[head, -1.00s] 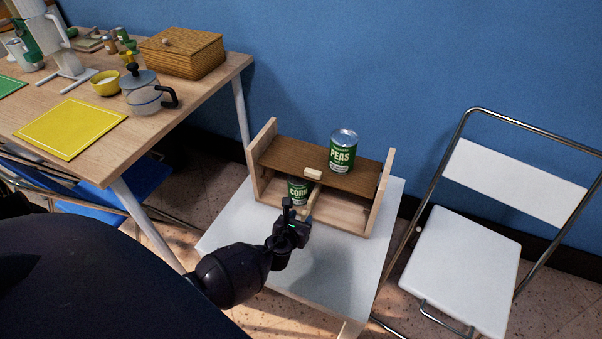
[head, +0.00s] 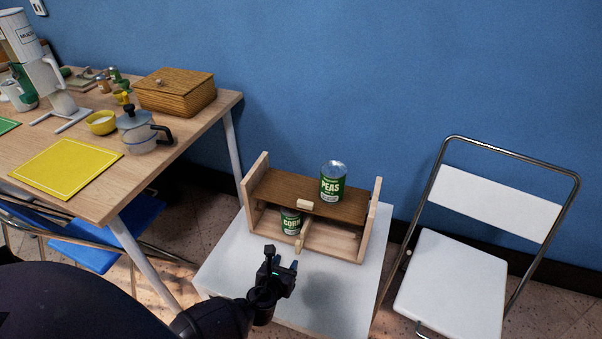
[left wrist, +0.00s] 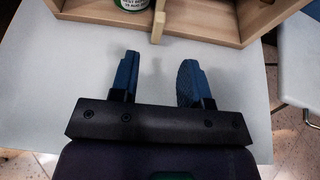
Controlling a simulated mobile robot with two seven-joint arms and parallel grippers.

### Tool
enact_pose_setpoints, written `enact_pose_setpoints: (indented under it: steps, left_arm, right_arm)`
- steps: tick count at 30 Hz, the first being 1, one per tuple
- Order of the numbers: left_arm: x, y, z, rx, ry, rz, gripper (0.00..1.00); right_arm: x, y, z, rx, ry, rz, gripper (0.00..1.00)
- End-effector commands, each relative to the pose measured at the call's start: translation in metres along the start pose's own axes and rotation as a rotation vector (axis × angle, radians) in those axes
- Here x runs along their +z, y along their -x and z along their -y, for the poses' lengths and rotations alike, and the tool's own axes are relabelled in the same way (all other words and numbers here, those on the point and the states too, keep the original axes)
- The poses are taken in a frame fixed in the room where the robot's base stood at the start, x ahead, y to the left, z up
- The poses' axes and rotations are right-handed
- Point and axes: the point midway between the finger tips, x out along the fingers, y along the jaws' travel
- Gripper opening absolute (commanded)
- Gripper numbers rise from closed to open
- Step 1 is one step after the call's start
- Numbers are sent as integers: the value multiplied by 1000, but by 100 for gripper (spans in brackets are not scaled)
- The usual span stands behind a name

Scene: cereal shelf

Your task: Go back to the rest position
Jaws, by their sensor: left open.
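My left gripper (head: 282,258) is open and empty, over the white table (head: 222,262) in front of the small wooden shelf (head: 334,238). In the left wrist view its two blue fingers (left wrist: 158,78) stand apart with nothing between them. A green can of corn (head: 290,222) stands in the shelf's lower left compartment, beside the divider. It also shows partly at the top of the left wrist view (left wrist: 131,4). My right gripper is not in view.
A wooden table (head: 92,205) at the left bears a yellow mat (head: 66,168), a glass teapot (head: 140,135), a yellow bowl (head: 101,123) and a wooden box (head: 176,93). A white folding chair (head: 455,285) stands at the right. The white table's front is clear.

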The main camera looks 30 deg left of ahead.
Motion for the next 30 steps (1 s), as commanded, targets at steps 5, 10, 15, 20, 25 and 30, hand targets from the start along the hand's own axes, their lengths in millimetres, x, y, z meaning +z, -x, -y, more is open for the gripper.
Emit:
enact_pose_setpoints:
  steps: [5,10,15,20,25,30]
  left_arm:
    - [0,0,0,0,0,0,43]
    - [0,0,0,-1,63,0,43]
    - [2,0,5,-10,395,-27,43]
    - [26,6,24,-39,922,-68,43]
    - [52,38,38,-51,1541,-157,43]
    - [74,93,42,-20,2157,-281,43]
  right_arm:
    - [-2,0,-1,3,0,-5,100]
    - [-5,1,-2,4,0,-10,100]
    - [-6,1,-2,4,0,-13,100]
    - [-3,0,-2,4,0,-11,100]
    - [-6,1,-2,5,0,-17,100]
    - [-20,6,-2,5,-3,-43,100]
